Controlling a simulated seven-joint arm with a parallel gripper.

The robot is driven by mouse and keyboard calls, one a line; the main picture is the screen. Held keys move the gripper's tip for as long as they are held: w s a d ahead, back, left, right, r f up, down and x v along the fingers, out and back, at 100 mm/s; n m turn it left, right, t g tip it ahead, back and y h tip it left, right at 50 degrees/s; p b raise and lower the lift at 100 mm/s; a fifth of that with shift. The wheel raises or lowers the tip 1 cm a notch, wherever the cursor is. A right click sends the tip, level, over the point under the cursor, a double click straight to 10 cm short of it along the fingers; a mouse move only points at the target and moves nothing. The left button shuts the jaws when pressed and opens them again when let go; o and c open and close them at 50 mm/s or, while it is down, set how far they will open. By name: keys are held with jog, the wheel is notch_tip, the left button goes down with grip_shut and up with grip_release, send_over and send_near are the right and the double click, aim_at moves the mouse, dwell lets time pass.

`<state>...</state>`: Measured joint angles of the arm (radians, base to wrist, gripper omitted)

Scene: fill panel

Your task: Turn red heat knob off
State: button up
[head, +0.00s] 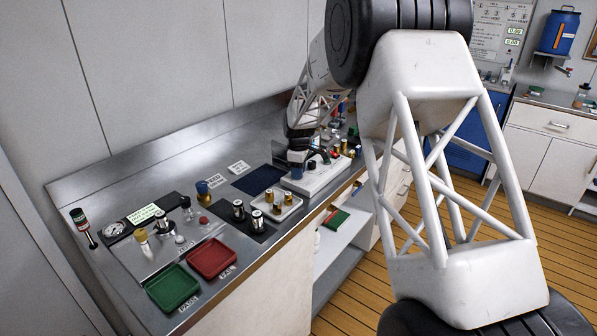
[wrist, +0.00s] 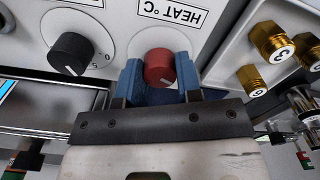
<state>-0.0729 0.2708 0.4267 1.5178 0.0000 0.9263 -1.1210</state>
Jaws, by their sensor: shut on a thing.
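The red heat knob (wrist: 159,68) sits on a white panel (wrist: 120,15) under the label "HEAT °C", which appears upside down in the wrist view. A pale mark line shows on the knob's lower right side. My gripper (wrist: 160,80) has its two blue fingers on either side of the red knob and is shut on it. In the head view my gripper (head: 303,160) is down at the white unit (head: 318,178) on the bench; the knob itself is hidden there.
A black knob (wrist: 71,54) is left of the red one in the wrist view. Brass fittings (wrist: 270,42) stand close on the right in a white tray (head: 292,207). Green (head: 172,287) and red (head: 212,258) trays lie at the bench's near end.

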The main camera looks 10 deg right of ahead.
jog(key=o, duration=0.9)
jog(key=shift+o, duration=0.2)
jog(key=shift+r, duration=3.9)
jog(key=shift+s+r, duration=0.15)
jog(key=s+d+r+m, duration=0.2)
jog(key=s+r, duration=0.2)
jog(key=s, duration=0.5)
jog(key=s+d+r+m+t, duration=0.1)
jog(key=s+r+m, duration=0.3)
jog(key=s, duration=0.6)
jog(key=s+d+r+m, duration=0.1)
jog(key=s+d+r, duration=0.1)
jog(key=s+r, duration=0.5)
jog(key=s+d+f+m, duration=0.1)
jog(key=s+f+m, duration=0.1)
jog(key=s, duration=1.3)
jog(key=s+f+m+t, duration=0.1)
jog(key=s+f+m, duration=0.2)
jog(key=s, duration=1.3)
jog(key=shift+s+d+f+m+t, duration=0.15)
jog(key=shift+d+f+m+t, duration=0.2)
jog(key=shift+m, duration=0.55)
